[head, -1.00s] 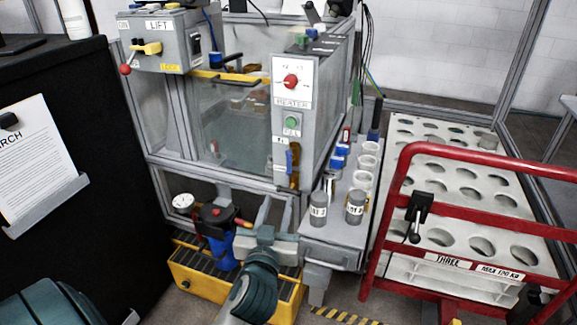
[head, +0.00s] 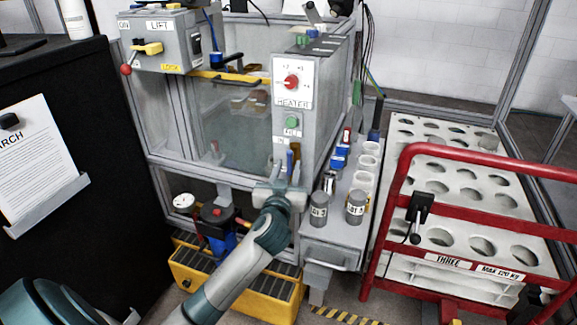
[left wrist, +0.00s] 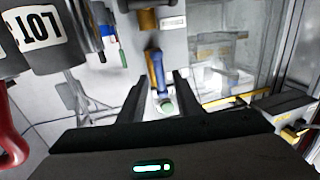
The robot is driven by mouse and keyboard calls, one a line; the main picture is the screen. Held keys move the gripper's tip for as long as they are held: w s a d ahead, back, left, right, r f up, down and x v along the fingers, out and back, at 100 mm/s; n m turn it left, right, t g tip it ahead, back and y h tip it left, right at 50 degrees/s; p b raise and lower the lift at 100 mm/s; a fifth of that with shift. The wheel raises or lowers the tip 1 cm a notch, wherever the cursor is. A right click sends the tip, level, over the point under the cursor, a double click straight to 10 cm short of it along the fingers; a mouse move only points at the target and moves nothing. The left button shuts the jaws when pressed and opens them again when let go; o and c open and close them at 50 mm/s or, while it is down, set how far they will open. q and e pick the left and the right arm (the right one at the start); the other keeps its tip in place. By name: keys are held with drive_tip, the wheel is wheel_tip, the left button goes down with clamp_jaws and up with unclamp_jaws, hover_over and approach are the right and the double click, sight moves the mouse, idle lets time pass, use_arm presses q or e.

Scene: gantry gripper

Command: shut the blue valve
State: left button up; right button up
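The blue valve's lever (head: 290,162) is on the grey panel below the green button, in front of a brass-coloured fitting (head: 297,152). My left gripper (head: 286,172) is raised at this panel, at the valve's lower part. In the left wrist view the blue lever (left wrist: 157,68) shows in the gap between the two fingers (left wrist: 159,84). The fingers are apart, one on each side of it, with a visible gap; I cannot tell whether either touches it. The valve's lower part is partly hidden by the gripper in the head view. My right gripper is not in view.
Grey LOT containers (head: 319,210) stand on the shelf right of the panel. A red-railed cart (head: 480,150) stands farther right. Below are a yellow crate (head: 195,275) and a blue-bodied pump (head: 217,238). A yellow-barred glass tank (head: 235,125) lies left of the panel.

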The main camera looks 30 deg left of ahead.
use_arm(q)
drive_tip(key=shift+x, duration=0.8)
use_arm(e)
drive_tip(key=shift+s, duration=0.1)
use_arm(q)
clamp_jaws()
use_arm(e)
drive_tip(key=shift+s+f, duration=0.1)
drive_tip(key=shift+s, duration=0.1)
